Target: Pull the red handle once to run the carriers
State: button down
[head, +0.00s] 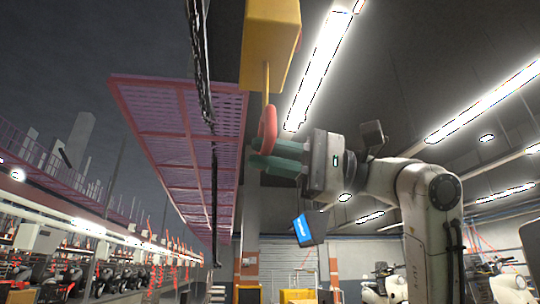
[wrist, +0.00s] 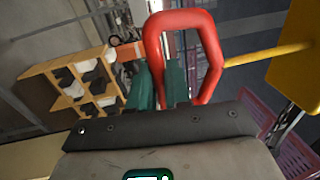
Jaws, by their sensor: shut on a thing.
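The red handle (head: 267,125) is a loop hanging on a yellow rod (head: 265,85) below a yellow box (head: 268,45) in the head view. My gripper (head: 271,157), with green fingers, reaches it from the right and is shut on its lower part. In the wrist view the red handle (wrist: 180,20) rises as a loop. One side bar passes between the green fingertips of my gripper (wrist: 160,85). The yellow rod (wrist: 265,53) runs right from the loop to the yellow box (wrist: 296,75). No carriers can be made out with certainty.
A pink slatted structure (head: 180,140) hangs overhead left of the handle, with a dark chain-like line (head: 198,60) beside it. A blue screen (head: 303,228) sits below my arm.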

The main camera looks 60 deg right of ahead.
notch_tip(320, 180, up, 5)
jog(key=p, duration=0.3)
jog(key=c, duration=1.1)
grip_release()
jog(key=shift+s+d, duration=0.1)
jog(key=shift+v, duration=4.35)
